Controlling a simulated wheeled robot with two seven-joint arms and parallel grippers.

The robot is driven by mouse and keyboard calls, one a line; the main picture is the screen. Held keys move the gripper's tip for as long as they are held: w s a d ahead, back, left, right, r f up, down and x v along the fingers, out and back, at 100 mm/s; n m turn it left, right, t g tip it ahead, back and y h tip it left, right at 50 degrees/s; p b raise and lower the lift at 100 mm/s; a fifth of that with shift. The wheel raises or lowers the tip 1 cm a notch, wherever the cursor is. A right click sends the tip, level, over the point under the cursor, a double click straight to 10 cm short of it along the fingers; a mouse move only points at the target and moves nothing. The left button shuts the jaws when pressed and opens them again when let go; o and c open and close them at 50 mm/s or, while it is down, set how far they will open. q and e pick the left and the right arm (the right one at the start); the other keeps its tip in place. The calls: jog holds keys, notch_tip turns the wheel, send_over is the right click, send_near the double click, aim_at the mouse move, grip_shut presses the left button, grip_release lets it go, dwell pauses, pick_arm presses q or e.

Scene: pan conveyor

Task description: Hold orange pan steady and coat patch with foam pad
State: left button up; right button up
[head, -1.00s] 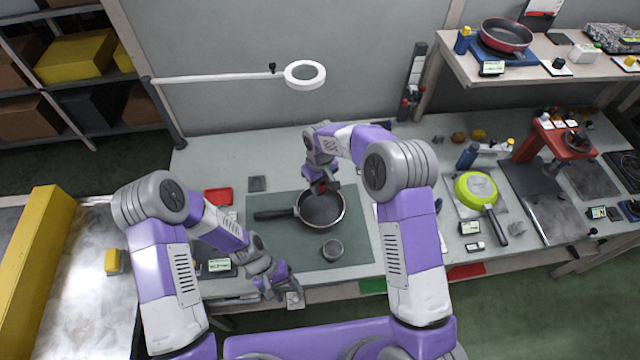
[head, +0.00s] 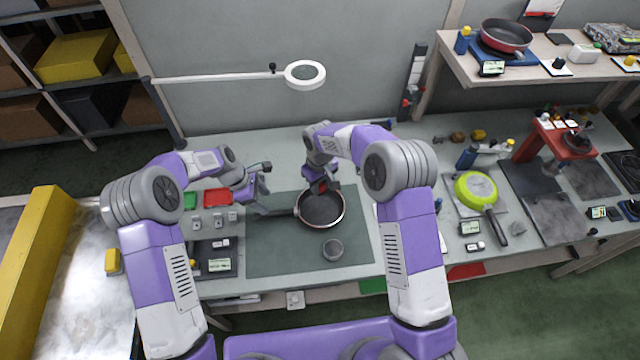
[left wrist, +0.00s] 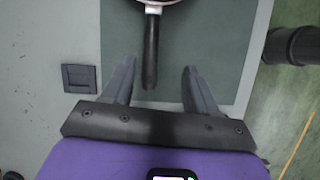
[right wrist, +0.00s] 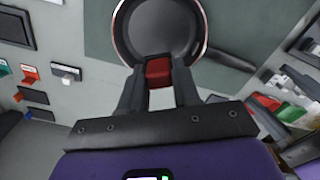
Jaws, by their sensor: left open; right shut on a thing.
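The pan (head: 322,212) has a dark inside and a thin pale coppery rim; its orange outside hardly shows. It lies on the dark green mat (head: 275,262), its handle (left wrist: 151,50) towards the left. My left gripper (head: 259,196) is open at the handle. In the left wrist view (left wrist: 160,68) the handle's end lies between the spread fingers, touching neither. My right gripper (head: 322,187) is shut on a small red block (right wrist: 158,72), which looks like the foam pad. It is over the pan's far side; contact is unclear. I cannot make out the patch.
A red tray (head: 217,197) and a small display box (head: 219,265) are at the left. A green pan (head: 476,188) lies at the right. A ring lamp (head: 305,74) hangs behind.

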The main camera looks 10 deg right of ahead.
aim_at(280, 212)
pick_arm(q)
jog(key=shift+n, duration=0.5)
jog(key=x, duration=0.3)
jog(key=w+x, duration=0.1)
jog(key=x, duration=0.7)
jog(key=shift+w+a+f, duration=0.1)
jog(key=shift+w, duration=0.15)
grip_shut()
